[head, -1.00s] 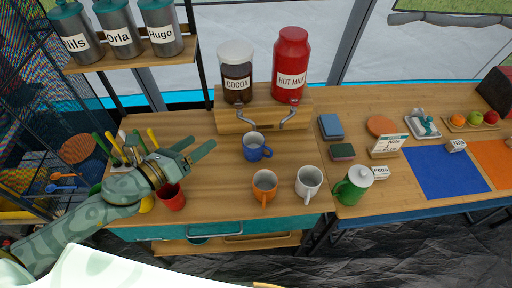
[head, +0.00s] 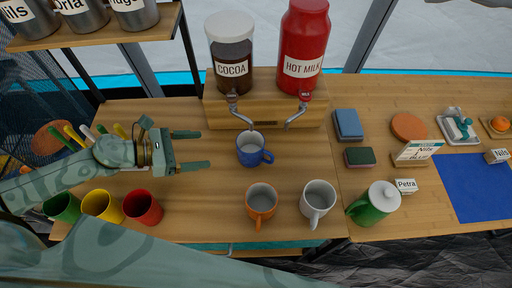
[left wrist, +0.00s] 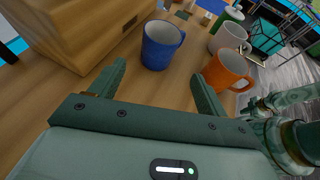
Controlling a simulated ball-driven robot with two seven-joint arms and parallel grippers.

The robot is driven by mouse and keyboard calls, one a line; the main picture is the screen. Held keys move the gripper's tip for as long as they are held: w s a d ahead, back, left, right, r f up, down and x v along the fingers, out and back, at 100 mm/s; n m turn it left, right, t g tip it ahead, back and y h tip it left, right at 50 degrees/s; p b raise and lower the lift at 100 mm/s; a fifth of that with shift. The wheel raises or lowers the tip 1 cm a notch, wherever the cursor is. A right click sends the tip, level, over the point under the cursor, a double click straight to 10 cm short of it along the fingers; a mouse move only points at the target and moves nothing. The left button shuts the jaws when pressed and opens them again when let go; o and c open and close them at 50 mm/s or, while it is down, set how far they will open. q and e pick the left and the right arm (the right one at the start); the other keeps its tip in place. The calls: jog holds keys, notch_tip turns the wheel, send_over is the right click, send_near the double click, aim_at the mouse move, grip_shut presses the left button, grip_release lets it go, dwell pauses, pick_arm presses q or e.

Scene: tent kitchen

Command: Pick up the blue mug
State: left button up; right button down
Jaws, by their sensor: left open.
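The blue mug (head: 250,150) stands upright on the wooden table below the cocoa dispenser, with its handle to the right. It also shows in the left wrist view (left wrist: 158,48), ahead of and between the fingers. My left gripper (head: 208,150) is open and empty, to the left of the mug, with its fingers pointing towards it. In the left wrist view the open fingers (left wrist: 158,82) are apart from the mug. My right gripper is not in view.
An orange mug (head: 261,201) and a white mug (head: 318,199) stand in front of the blue mug. Red (head: 143,207), yellow (head: 102,207) and green (head: 62,207) cups stand near my left arm. The dispenser stand (head: 265,100) is behind the mug.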

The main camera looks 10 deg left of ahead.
pick_arm(q)
send_near(263, 143)
jog(key=shift+w+f+p, duration=0.25)
jog(key=shift+f+p, duration=0.1)
jog(key=shift+f, duration=0.55)
jog(key=x, duration=0.6)
jog(key=shift+d, duration=0.2)
jog(key=c, duration=0.8)
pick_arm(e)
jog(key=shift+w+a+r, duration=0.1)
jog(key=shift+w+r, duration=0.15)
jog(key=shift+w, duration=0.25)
pick_arm(q)
jog(key=shift+r, duration=0.2)
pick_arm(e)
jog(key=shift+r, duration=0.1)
